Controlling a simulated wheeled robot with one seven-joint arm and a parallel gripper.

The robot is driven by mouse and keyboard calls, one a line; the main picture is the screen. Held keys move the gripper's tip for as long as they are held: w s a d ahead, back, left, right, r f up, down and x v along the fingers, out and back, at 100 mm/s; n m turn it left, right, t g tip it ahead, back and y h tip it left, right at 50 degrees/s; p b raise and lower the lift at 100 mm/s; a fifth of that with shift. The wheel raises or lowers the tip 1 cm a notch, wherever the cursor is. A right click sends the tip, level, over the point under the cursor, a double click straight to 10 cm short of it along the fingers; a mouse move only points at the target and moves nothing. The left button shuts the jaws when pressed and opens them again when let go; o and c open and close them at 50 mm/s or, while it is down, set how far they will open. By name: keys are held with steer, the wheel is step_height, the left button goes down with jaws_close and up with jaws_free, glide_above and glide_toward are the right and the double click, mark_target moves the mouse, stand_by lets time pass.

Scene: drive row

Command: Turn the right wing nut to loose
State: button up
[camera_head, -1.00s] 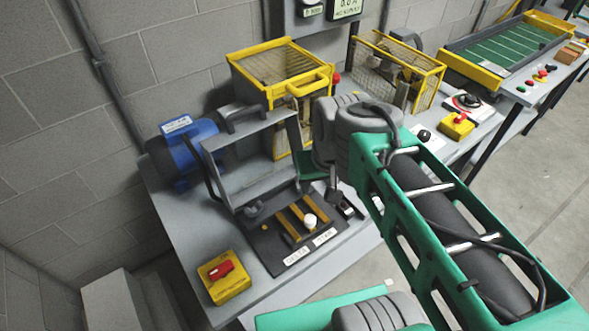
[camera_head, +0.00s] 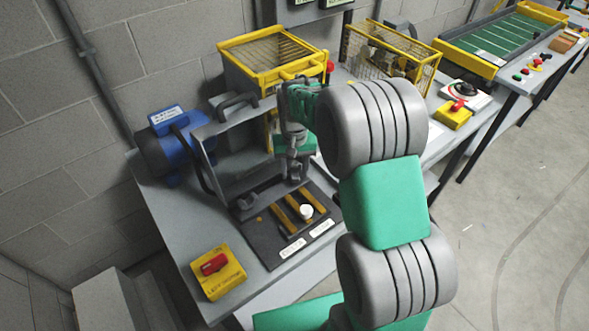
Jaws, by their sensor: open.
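A grey hinged cover or frame with a dark handle (camera_head: 236,103) stands raised at the back of a dark base plate (camera_head: 272,262). The plate bears brass bars (camera_head: 284,219), a white knob (camera_head: 306,211) and two white labels. A small dark part (camera_head: 243,203) at the cover's lower left may be a wing nut; it is too small to be sure. My gripper (camera_head: 298,177) points down at the cover's lower right corner, open, with no object seen between its fingers. I cannot make out the right wing nut; my gripper and arm cover that area. Contact cannot be told.
A blue motor (camera_head: 173,150) stands left of the cover. A yellow box with a red switch (camera_head: 212,264) sits at the table's front left. A yellow-framed guard (camera_head: 262,50) stands behind, and a second cage (camera_head: 390,55) is to the right. The grey table (camera_head: 165,218) is bare at left.

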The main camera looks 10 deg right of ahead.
steer(key=shift+f, duration=0.2)
steer(key=shift+c, duration=0.5)
jaws_close()
